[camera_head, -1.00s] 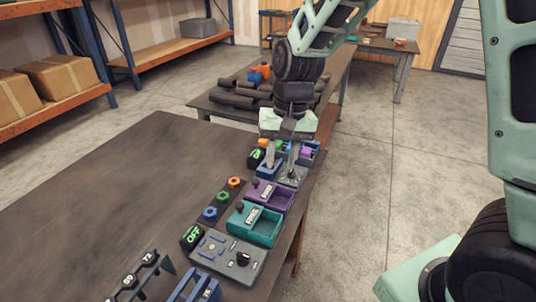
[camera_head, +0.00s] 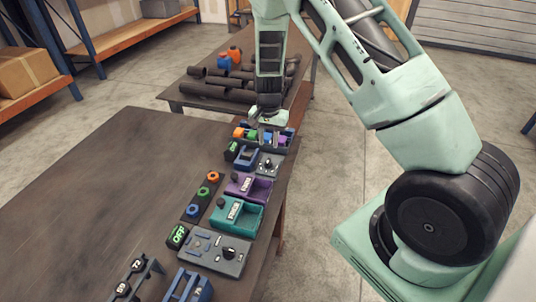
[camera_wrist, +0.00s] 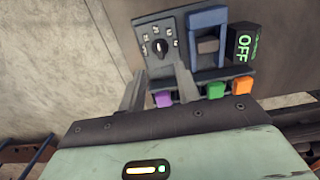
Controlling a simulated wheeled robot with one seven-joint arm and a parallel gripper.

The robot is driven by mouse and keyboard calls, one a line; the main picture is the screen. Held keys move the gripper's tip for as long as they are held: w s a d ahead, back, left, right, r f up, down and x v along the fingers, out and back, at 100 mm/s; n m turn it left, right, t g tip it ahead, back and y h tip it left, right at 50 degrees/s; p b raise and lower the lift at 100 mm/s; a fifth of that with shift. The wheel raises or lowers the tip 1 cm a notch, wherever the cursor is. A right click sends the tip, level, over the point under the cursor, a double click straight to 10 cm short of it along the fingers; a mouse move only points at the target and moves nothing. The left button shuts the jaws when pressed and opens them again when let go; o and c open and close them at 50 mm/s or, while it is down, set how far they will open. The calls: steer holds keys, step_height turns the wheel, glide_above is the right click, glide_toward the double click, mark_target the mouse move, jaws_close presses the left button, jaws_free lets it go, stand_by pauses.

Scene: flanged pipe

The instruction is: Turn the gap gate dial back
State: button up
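A black dial (camera_wrist: 160,47) with small labels around it sits on a grey panel (camera_wrist: 184,65) in the wrist view. It also shows in the head view (camera_head: 268,163) near the table's far end. Beside it is a blue gate-like frame (camera_wrist: 207,20) with a dark block inside. A black display (camera_wrist: 243,42) next to the frame reads OFF in green. My gripper (camera_wrist: 160,82) has its two fingers apart with nothing between them. In the head view my gripper (camera_head: 265,136) is above the far end of the row, beyond the dial and apart from it. The dial's exact setting is too small to read.
Purple, green and orange blocks (camera_wrist: 216,90) lie below the panel in the wrist view. The table's left part (camera_head: 110,190) is bare.

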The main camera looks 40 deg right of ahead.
mark_target(268, 160)
step_height(268, 160, down, 8)
steer(key=shift+p, duration=0.9)
jaws_close()
